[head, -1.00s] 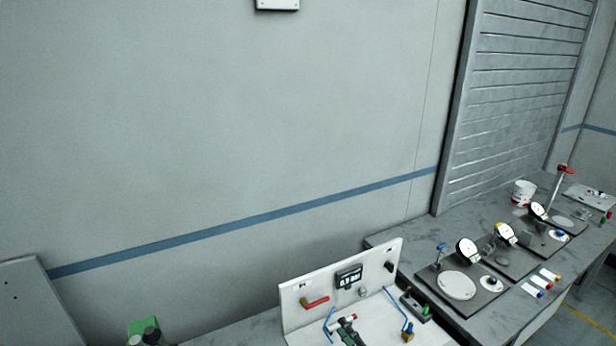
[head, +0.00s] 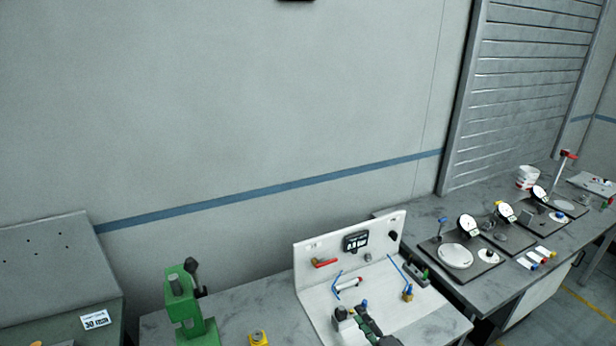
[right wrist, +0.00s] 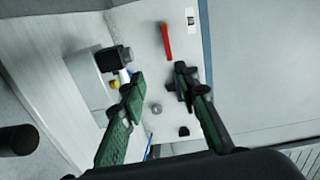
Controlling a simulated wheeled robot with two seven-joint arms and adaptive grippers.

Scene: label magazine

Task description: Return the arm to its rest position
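My right gripper (head: 354,311) is low in the head view, in front of and over the white fixture (head: 320,285). In the right wrist view its two green fingers (right wrist: 160,78) stand apart with nothing between them. The fixture's back panel carries a red handle (head: 325,263) and a dark display (head: 356,241). The red handle also shows in the right wrist view (right wrist: 166,42), beyond the fingertips. My left gripper is not in view.
A green press (head: 186,310) and a yellow block (head: 259,338) stand left of the fixture. A bench with dial gauges (head: 468,225) lies to the right. A grey panel (head: 50,250) is at far left. Open wall fills the space above.

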